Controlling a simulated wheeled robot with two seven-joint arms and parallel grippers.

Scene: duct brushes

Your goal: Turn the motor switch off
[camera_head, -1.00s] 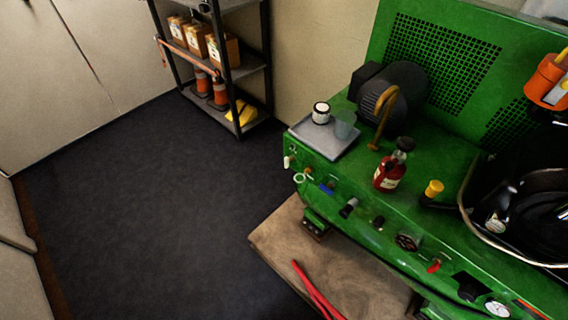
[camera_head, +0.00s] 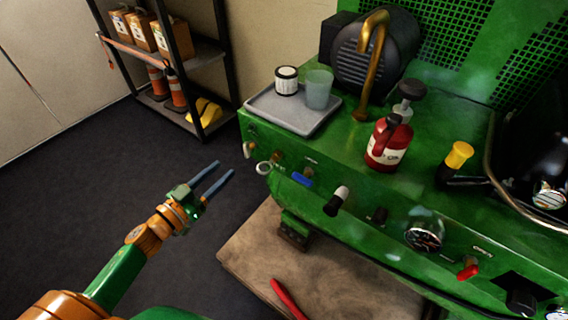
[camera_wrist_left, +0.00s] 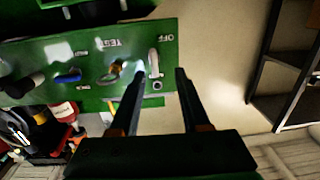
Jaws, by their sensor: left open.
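The green machine's front panel (camera_head: 375,222) carries several switches. At its left end is a pale metal toggle (camera_head: 249,150), which also shows in the left wrist view (camera_wrist_left: 154,64) near a label that reads "OFF". I cannot read which control is marked as the motor switch. My left gripper (camera_head: 226,170) is open and empty, left of the panel with its fingers pointing toward it. In the left wrist view, its fingers (camera_wrist_left: 157,73) appear on either side of the metal toggle; contact cannot be told. My right gripper is not in view.
Beside the toggle are a ringed key-like fitting (camera_head: 270,164), a blue switch (camera_head: 302,178) and a black-and-white lever (camera_head: 336,201). A grey tray (camera_head: 262,106), red bottle (camera_head: 388,142) and brass pipe (camera_head: 366,75) stand on top. The dark floor (camera_head: 80,200) is clear.

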